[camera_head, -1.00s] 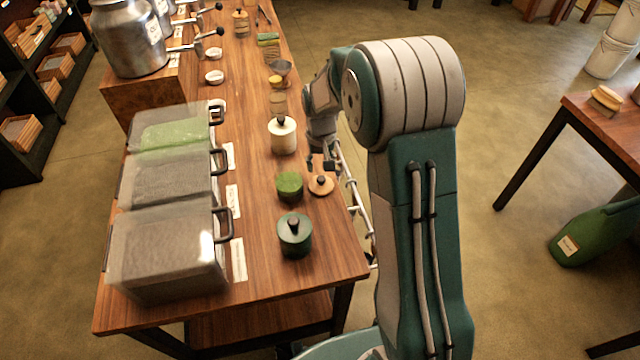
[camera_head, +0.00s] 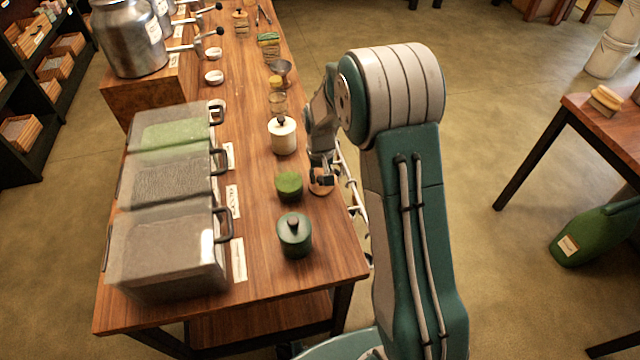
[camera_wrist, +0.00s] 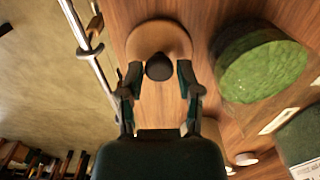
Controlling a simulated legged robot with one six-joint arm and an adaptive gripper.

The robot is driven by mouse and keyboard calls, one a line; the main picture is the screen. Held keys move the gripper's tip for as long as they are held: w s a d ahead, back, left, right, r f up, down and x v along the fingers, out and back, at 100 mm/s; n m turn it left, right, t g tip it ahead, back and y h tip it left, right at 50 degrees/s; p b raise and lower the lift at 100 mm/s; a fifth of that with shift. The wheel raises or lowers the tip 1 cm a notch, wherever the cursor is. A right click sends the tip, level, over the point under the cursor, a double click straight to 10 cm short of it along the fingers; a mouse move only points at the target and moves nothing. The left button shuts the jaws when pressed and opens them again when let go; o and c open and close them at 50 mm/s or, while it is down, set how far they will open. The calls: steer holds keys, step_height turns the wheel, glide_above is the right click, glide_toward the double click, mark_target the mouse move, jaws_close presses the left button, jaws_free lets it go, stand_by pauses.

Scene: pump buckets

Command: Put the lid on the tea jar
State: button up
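The wooden lid (camera_head: 321,190) with a dark round knob lies flat on the table near its right edge. It also shows in the wrist view (camera_wrist: 150,34), its knob (camera_wrist: 159,67) between my fingertips. My gripper (camera_head: 322,178) is low over the lid, and in the wrist view its open fingers (camera_wrist: 160,80) stand on both sides of the knob with gaps. The open jar filled with green tea (camera_head: 289,185) stands just left of the lid; its green top (camera_wrist: 262,66) is at the right of the wrist view.
A dark green lidded jar (camera_head: 294,235) stands in front, and a cream lidded jar (camera_head: 283,135) behind. Clear bins (camera_head: 165,255) line the left of the table. A metal rail (camera_wrist: 92,55) runs along the table edge beside the lid.

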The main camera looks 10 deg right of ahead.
steer(key=shift+c, duration=0.7)
steer(key=shift+r, duration=0.2)
steer(key=shift+r, duration=2.1)
